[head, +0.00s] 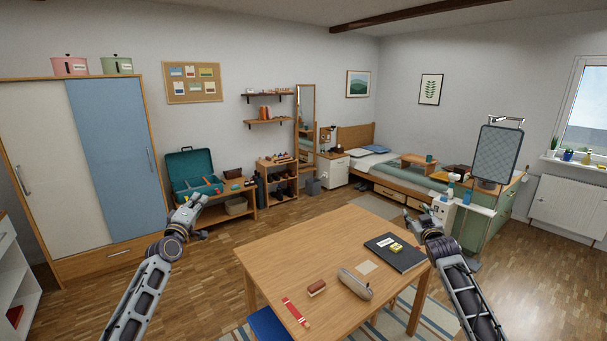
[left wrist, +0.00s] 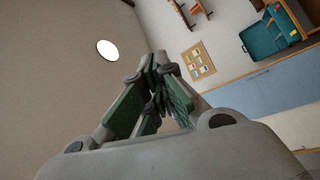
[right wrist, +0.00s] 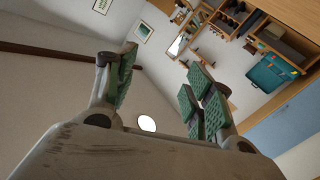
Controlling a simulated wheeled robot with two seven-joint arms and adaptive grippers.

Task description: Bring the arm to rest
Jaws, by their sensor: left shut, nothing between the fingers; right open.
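My left gripper (head: 188,208) is raised in the air in the left half of the head view, in front of the low bench. Its fingers meet at the tips in the left wrist view (left wrist: 156,62), with nothing between them. My right gripper (head: 427,216) is raised beyond the right end of the table. In the right wrist view (right wrist: 165,68) its green-padded fingers stand wide apart, with nothing between them. Both wrist views look up past the fingers at the ceiling and walls. Neither gripper visibly touches anything.
A wooden table (head: 262,258) stands in front, bearing a black folder (head: 405,257), a grey pencil case (head: 354,284) and a red-brown block (head: 317,287). A wardrobe (head: 115,150) is at left. A bed (head: 385,182) with drawers stands behind. Open floor lies between the table and wardrobe.

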